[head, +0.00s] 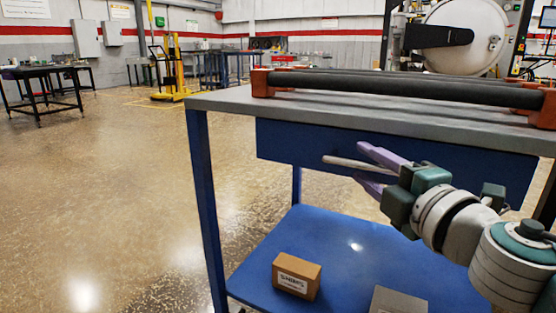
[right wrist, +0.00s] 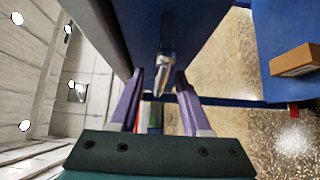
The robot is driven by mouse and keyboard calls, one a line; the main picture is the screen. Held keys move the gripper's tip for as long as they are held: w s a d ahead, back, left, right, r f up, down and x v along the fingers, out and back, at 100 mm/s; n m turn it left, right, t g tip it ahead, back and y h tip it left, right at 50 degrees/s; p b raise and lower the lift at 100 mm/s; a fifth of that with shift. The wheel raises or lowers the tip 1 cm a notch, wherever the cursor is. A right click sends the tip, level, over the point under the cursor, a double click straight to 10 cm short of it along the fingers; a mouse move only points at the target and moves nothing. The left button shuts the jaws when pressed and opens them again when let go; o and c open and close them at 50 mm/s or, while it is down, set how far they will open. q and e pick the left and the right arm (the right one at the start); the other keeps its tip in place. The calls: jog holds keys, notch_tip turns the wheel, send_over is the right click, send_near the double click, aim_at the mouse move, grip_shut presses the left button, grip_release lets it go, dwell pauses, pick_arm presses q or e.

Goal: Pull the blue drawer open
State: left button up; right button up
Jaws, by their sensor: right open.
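The blue drawer (head: 300,143) is set under the grey top of a blue cart, and its front looks shut. A pale bar handle (head: 342,161) runs along the drawer front. My right gripper (head: 362,165) is open at the handle, its purple fingers above and below the bar in the head view. I cannot tell whether either finger touches it. In the right wrist view my right gripper (right wrist: 160,75) has its fingers spread, with a shiny strip, apparently the handle, between them. My left gripper is not in view.
The grey cart top (head: 225,101) carries black bars in orange mounts (head: 262,82). The blue lower shelf (head: 330,235) holds a brown box (head: 297,275) and a grey block (head: 398,301). Open floor lies left of the cart. A round furnace door (head: 468,35) stands behind.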

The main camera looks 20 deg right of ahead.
jog(key=shift+w, duration=0.25)
grip_shut()
dwell(1.4)
